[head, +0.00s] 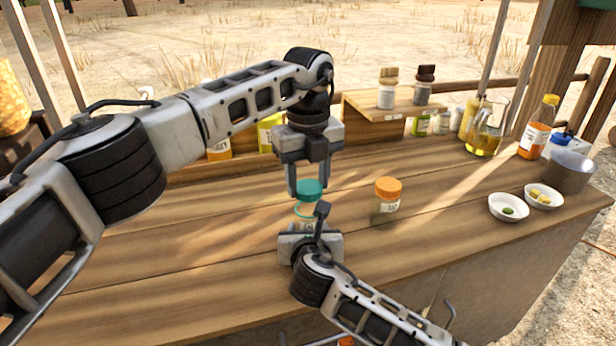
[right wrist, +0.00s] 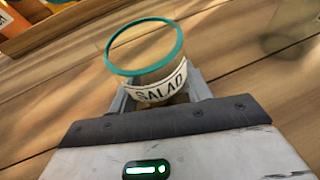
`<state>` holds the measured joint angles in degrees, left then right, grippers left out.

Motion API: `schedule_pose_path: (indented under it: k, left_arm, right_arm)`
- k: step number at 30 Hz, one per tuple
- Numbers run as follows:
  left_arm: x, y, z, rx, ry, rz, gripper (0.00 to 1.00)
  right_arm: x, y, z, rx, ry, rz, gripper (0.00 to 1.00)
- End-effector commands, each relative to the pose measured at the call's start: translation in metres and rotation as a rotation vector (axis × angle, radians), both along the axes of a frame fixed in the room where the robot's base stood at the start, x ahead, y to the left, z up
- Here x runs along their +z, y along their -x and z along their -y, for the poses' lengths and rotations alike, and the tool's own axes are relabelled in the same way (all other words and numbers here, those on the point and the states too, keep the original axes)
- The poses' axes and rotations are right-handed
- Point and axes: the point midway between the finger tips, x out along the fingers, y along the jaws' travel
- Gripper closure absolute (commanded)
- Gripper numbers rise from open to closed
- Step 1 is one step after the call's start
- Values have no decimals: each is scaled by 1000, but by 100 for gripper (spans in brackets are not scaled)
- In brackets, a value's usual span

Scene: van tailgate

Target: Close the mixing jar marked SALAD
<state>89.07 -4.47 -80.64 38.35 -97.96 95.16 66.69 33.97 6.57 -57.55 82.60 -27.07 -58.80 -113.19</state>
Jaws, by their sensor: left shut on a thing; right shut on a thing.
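The mixing jar marked SALAD (right wrist: 160,88) shows in the right wrist view with its label readable and its teal-rimmed mouth uncovered. In the head view the jar (head: 304,213) stands at the middle of the counter, partly hidden by my right gripper (head: 308,232). The right gripper is shut on the jar, with a finger on each side in the right wrist view (right wrist: 160,95). My left gripper (head: 307,188) points down above the jar and is shut on a teal lid (head: 311,190). The lid appears just above the jar's rim; the exact gap is hard to tell.
A second jar with an orange lid (head: 388,199) stands just right of the SALAD jar. Two small white bowls (head: 508,207), a metal pot (head: 570,172), an oil jug (head: 484,137) and an orange bottle (head: 538,128) stand at the right. A small wooden shelf (head: 392,103) stands behind.

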Motion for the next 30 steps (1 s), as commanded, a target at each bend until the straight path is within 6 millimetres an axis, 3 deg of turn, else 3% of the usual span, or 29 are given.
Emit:
schedule_pose_path:
  k: [10, 30]
  left_arm:
    - [-17, 0, 0, -1, 0, -1, 75]
    - [-20, 0, 0, -1, 0, -1, 75]
  right_arm:
    - [-1, 0, 0, -1, 1, -1, 92]
    - [-1, 0, 0, -1, 1, -2, 92]
